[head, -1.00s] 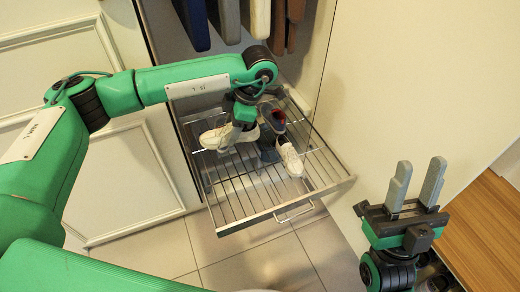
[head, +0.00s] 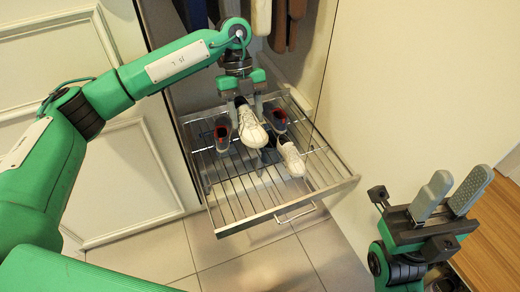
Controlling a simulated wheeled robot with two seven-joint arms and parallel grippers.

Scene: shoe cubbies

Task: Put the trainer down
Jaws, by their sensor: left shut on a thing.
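My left gripper (head: 242,92) is shut on a white trainer (head: 251,130), its toe pointing toward the front of the pull-out wire rack (head: 235,205). The trainer appears raised over the back part of the rack; the exact gap below it is hard to tell. A second white shoe (head: 291,160) rests on the rack to its right. My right gripper (head: 461,183) is open and empty at the lower right, away from the rack.
Dark shoes with red lining stand to the left (head: 222,135) and right (head: 277,120) of the held trainer. Another dark shape under it is partly hidden. The rack's front half is bare. Long items hang above, and a wooden surface (head: 490,230) is at right.

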